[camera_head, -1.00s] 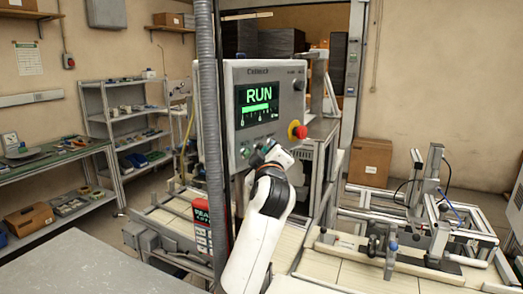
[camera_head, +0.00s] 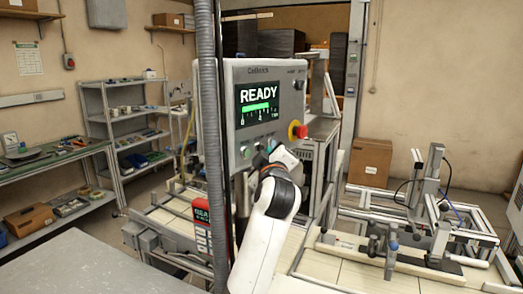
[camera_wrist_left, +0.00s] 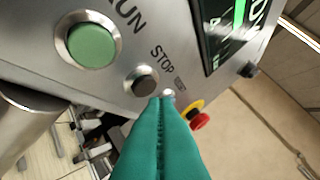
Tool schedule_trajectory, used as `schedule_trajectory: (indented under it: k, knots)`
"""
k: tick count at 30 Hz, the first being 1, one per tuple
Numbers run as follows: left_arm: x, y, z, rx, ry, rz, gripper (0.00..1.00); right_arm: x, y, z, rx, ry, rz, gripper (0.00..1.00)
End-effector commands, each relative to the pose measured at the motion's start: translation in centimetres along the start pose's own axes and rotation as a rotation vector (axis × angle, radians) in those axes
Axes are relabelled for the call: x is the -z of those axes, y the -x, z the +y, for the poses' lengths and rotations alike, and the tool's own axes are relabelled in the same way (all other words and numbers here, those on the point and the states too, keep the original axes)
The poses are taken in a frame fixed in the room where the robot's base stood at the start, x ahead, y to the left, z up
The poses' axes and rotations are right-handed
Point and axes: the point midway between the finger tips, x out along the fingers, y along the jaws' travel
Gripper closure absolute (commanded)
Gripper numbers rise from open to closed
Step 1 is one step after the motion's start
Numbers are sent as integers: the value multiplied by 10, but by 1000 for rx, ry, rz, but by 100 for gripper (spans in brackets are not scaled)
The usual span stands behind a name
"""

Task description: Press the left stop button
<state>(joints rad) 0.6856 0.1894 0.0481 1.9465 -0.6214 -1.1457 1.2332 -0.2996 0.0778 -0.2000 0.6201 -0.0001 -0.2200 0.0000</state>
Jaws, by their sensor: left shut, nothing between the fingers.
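The grey control panel (camera_head: 292,80) stands in the middle of the head view, and its screen (camera_head: 258,103) reads READY. In the left wrist view the dark stop button (camera_wrist_left: 143,82) sits in a metal ring beside the word STOP. A larger green button (camera_wrist_left: 92,43) by the word RUN is up and to its left. My left gripper (camera_wrist_left: 163,99) has its teal fingers shut and empty, with the tips just below and right of the stop button. I cannot tell whether they touch the panel. In the head view my wrist hides part of the lower panel.
A red emergency knob on a yellow base (camera_head: 298,131) sticks out at the panel's right edge. A grey vertical hose (camera_head: 210,110) crosses in front of the panel's left side. A metal frame (camera_head: 420,215) stands on the pale bench at right.

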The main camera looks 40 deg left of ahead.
Motion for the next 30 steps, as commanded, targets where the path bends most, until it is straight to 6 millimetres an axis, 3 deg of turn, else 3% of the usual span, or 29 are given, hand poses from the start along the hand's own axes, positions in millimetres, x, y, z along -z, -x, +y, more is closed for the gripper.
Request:
schedule_trajectory:
  k: [10,22,30]
  knots:
    - [2,2,-2,1,0,1,100,0,-1,0,0,0,0,64]
    - [22,29,-21,1,3,3,100,1,-8,0,1,0,1,64]
    - [26,36,-26,0,0,1,100,2,-8,-1,2,0,1,64]
